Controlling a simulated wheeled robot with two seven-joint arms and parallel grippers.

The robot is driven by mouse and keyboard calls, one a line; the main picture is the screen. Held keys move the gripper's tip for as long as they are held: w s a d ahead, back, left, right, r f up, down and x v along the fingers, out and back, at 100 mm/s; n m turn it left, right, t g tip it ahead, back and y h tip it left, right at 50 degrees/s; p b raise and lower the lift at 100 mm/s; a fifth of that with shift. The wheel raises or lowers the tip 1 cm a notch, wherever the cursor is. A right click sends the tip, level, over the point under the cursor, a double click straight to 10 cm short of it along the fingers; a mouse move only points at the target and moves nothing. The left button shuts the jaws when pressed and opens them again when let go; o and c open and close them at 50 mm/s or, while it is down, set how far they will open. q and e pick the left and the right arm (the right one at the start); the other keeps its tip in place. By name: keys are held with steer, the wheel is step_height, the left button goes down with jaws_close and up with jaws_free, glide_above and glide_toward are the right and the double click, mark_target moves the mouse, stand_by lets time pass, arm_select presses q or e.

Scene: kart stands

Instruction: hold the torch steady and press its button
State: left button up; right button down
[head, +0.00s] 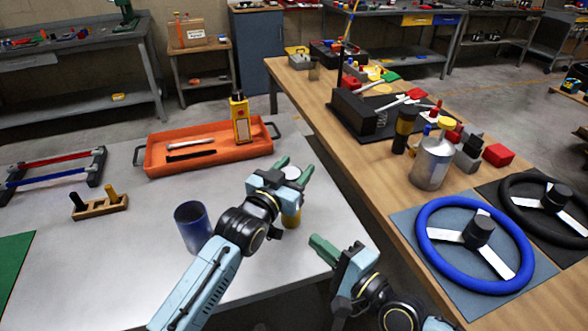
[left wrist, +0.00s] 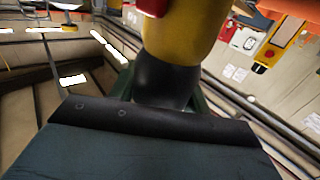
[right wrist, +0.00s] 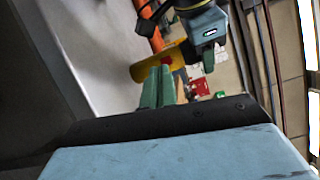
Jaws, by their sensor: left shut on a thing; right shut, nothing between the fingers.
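The torch (head: 291,219) has a yellow body, with a pale round end showing between my left fingers in the head view. My left gripper (head: 296,167) is shut on it and holds it above the grey table's right edge. In the left wrist view the torch (left wrist: 182,35) has a black section between the fingers and a red button (left wrist: 152,6) at the top edge. My right gripper (head: 318,241) is shut and empty, below and right of the torch. In the right wrist view its fingertips (right wrist: 161,72) overlap the yellow torch (right wrist: 145,68) close to the red button (right wrist: 167,60); contact cannot be told.
The grey table (head: 130,265) carries a blue cup (head: 192,228), a wooden block with pegs (head: 98,207) and an orange tray (head: 225,153) with a yellow device (head: 240,120). The wooden bench (head: 375,185) at right holds a metal bottle (head: 432,162) and steering wheels (head: 420,235).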

steer(key=shift+s+a+r+n+g+y, duration=0.15)
steer(key=shift+a+r+n+g, duration=0.1)
steer(key=shift+a+g, duration=0.25)
steer(key=shift+s+a+r+n+g+y, duration=0.15)
steer(key=shift+a+r+n+g, duration=0.1)
steer(key=shift+g, duration=0.45)
steer(key=shift+s+a+g, duration=0.15)
steer(key=shift+g, duration=0.55)
steer(key=shift+s+g+h, duration=0.2)
steer(key=shift+g+h, duration=0.3)
steer(key=shift+g, duration=0.2)
steer(key=shift+g+h, duration=0.4)
steer(key=shift+g, duration=0.1)
steer(key=shift+w+a+f, duration=0.1)
steer(key=shift+w+a, duration=0.15)
steer(key=shift+w, duration=1.1)
steer(key=shift+w+a+f, duration=0.1)
steer(key=shift+w+a, duration=0.1)
steer(key=shift+w, duration=1.1)
steer(key=shift+w+a, duration=0.25)
steer(key=shift+w, duration=1.1)
